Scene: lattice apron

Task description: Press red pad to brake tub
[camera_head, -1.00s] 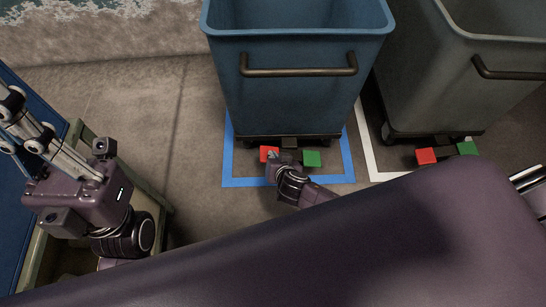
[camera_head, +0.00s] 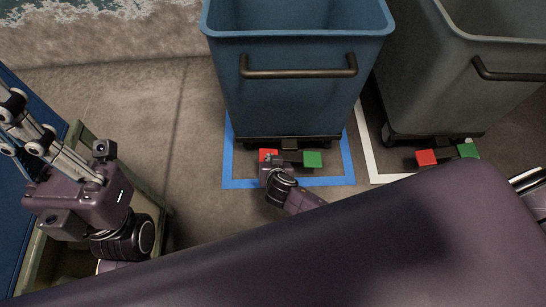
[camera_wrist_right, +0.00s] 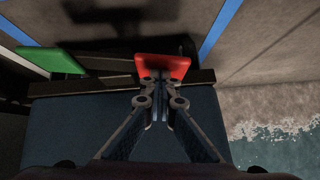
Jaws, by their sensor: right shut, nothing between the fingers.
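The blue tub (camera_head: 285,95) stands on its wheeled base inside a blue floor outline. At its front edge are a red pad (camera_head: 268,154) on the left and a green pad (camera_head: 313,159) on the right, joined by a dark bar. My right gripper (camera_head: 268,162) is shut and empty, its tips at the red pad. In the right wrist view the fingertips (camera_wrist_right: 160,80) overlap the near edge of the red pad (camera_wrist_right: 165,66); contact looks likely. The green pad (camera_wrist_right: 50,60) is clear of them. My left gripper (camera_head: 18,125) is far left, its tips partly cut off; its opening is unclear.
A grey tub (camera_head: 455,85) with its own red pad (camera_head: 426,157) and green pad (camera_head: 467,150) stands to the right, by a white floor outline (camera_head: 376,160). An olive-edged container (camera_head: 158,195) lies under my left arm. Floor left of the blue tub is clear.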

